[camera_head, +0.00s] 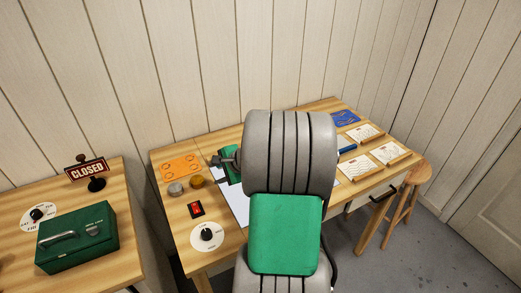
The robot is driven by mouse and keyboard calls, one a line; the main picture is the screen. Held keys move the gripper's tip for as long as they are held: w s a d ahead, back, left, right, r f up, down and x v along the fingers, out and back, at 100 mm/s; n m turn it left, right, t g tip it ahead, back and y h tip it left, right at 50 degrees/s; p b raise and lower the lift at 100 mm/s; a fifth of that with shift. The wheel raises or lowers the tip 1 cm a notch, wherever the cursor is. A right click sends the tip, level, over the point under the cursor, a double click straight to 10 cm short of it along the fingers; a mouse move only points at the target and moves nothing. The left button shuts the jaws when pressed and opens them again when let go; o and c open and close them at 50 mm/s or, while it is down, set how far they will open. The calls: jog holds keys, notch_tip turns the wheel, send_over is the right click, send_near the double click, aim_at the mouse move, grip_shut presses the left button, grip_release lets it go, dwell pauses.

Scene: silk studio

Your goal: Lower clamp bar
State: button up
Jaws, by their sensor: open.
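My own grey and green arm fills the middle of the view and covers much of the workbench (232,240). What looks like my gripper (219,159) shows as a small dark grey shape poking out to the left of the arm, above the white sheet (236,201). It is open, and I see nothing held in it. A green part beside it is partly hidden, and I cannot tell what it belongs to. I cannot make out the clamp bar; it may be behind my arm.
On the bench's left are an orange sheet (180,168), two small round pieces, a red switch (196,209) and a dial (207,236). Framed cards (365,133) lie at right, near a stool (411,184). A green cash box (78,238) and CLOSED sign (88,171) stand on the left table.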

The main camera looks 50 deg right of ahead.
jog(key=d+m, duration=0.2)
jog(key=d, duration=0.1)
jog(key=s+d+f+m+t, duration=0.1)
jog(key=d+m, duration=0.1)
jog(key=d, duration=0.1)
jog(key=s+d+m+t+h, duration=0.1)
jog(key=d+m, duration=0.1)
jog(key=d, duration=0.1)
jog(key=shift+d+f, duration=0.15)
jog(key=shift+f, duration=0.15)
jog(key=s+d+m+t+h, duration=0.1)
jog(key=d+m, duration=0.2)
jog(key=s+d+m+t+h, duration=0.1)
jog(key=s+d+m, duration=0.1)
jog(key=d+m, duration=0.1)
jog(key=s+d+f+m+h+p, duration=0.1)
jog(key=s+d+m, duration=0.1)
jog(key=d+m, duration=0.1)
jog(key=shift+d+t, duration=0.4)
jog(key=shift+d, duration=0.2)
jog(key=shift+w+d+f, duration=0.1)
jog(key=shift+w+d, duration=0.05)
jog(key=shift+w, duration=0.1)
jog(key=p+x, duration=0.1)
jog(key=x, duration=0.6)
grip_shut()
